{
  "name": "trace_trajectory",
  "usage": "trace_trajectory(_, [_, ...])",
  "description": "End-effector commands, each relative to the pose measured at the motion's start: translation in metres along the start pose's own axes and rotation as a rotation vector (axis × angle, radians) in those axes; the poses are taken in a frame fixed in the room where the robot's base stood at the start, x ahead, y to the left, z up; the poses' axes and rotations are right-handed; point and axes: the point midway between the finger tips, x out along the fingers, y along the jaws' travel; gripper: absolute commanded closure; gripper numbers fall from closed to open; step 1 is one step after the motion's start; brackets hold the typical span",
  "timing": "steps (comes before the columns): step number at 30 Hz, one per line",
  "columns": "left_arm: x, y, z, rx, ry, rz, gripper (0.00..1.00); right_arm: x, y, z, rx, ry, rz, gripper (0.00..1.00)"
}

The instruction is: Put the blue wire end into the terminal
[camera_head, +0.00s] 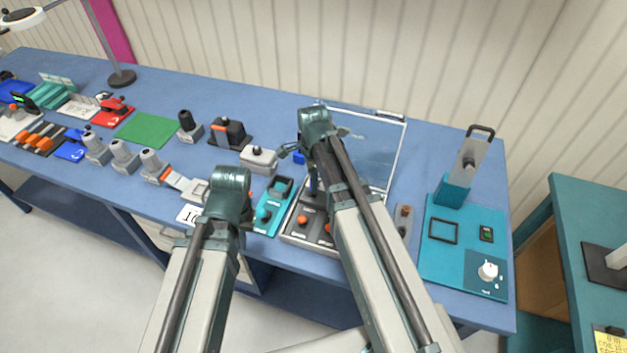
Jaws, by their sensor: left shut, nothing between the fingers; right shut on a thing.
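My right arm reaches over a grey open case (291,238) with orange knobs. Its gripper (289,151) shows small beside the wrist, shut, with a small blue piece (298,157) right by it that looks like the blue wire end; the arm hides much of this spot. My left arm ends at a wrist (232,180) in front of the case's left side. Its fingers are hidden behind the arm, and I see nothing held there. I cannot make out the terminal or the run of the wire.
The case's clear lid (372,148) stands open behind my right arm. A teal device (272,206) lies left of the case. A teal board (437,264) with a handled tower is at right.

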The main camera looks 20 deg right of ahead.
Motion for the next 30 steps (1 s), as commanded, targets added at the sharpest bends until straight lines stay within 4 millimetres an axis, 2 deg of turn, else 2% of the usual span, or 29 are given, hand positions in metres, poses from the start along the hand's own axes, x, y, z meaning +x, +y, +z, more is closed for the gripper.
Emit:
trace_trajectory(18, [0.016,0.002,-0.001,0.0,0.0,0.0,1.0,0.016,0.0,0.0,0.0,0.0,0.0,1.0])
trace_trajectory(30, [0.015,0.001,-0.001,0.0,0.0,0.0,1.0,0.015,0.0,0.0,0.0,0.0,0.0,1.0])
